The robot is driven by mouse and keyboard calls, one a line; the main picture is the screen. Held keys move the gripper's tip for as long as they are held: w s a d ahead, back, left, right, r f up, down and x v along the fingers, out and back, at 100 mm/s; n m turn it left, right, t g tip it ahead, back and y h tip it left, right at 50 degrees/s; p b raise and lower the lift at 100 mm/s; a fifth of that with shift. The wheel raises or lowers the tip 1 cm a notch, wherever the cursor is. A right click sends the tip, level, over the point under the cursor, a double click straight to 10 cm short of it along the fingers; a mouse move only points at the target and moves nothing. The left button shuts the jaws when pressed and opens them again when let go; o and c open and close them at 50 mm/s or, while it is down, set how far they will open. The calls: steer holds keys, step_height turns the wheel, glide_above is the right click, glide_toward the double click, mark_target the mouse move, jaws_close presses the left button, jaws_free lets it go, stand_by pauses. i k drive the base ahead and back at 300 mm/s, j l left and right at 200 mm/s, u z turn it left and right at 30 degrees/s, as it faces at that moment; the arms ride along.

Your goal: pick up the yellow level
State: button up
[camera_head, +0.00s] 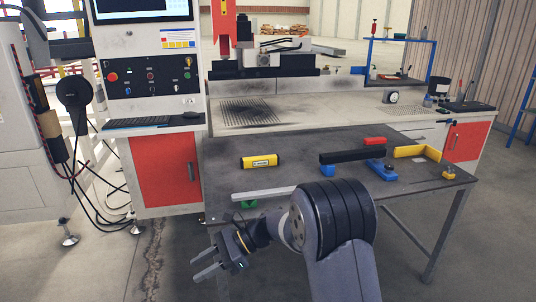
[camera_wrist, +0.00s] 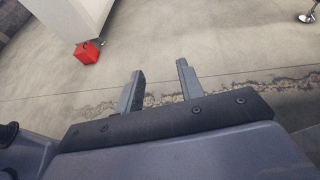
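The yellow level (camera_head: 262,161) lies on the dark table top, left of the middle in the head view. It is a short yellow bar with black ends and a pale label. My gripper (camera_head: 199,270) is at the lower left of the head view, off the table's front left side and lower in the picture than the level. Its two fingers are apart with nothing between them. In the wrist view my gripper (camera_wrist: 160,78) also shows open over bare concrete floor. The level is not in the wrist view.
The dark table (camera_head: 222,180) also holds a grey bar (camera_head: 265,194), a green piece (camera_head: 249,204), a black bar (camera_head: 350,156), a blue piece (camera_head: 381,170), a red block (camera_head: 374,141) and a yellow angle piece (camera_head: 418,152). A machine stands behind. A red box (camera_wrist: 87,52) is on the floor.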

mark_target(255, 162)
steer(key=i+l, duration=0.25)
steer(key=i, duration=0.3)
steer(key=i+l+z, duration=0.15)
steer(key=i, duration=0.35)
steer(key=i+l, duration=0.3)
steer(key=i, duration=0.25)
steer(key=i+l+z, duration=0.15)
steer(key=i, duration=0.4)
